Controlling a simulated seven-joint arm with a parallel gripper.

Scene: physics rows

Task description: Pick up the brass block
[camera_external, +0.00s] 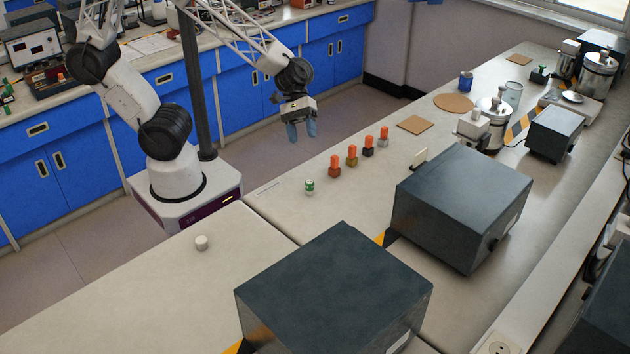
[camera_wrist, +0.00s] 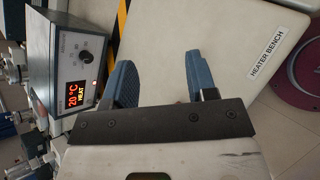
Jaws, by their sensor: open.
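Several small blocks with orange tops stand in a row on the bench in the external view. The second from the front has a yellowish base and looks like the brass block (camera_external: 352,161). Its neighbours have a reddish-brown base (camera_external: 334,171), a dark base (camera_external: 368,151) and a grey base (camera_external: 383,143). My gripper (camera_external: 301,131) is raised, up and to the left of the row in the picture, apart from the blocks. In the wrist view my gripper (camera_wrist: 160,80) has its blue fingers apart with nothing between them.
Large dark boxes (camera_external: 462,205) (camera_external: 335,290) stand right of and in front of the row. A green-white can (camera_external: 309,186) and a white cylinder (camera_external: 201,243) stand nearby. A heater with a lit display (camera_wrist: 80,70) and a HEATER BENCH label (camera_wrist: 267,53) show in the wrist view.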

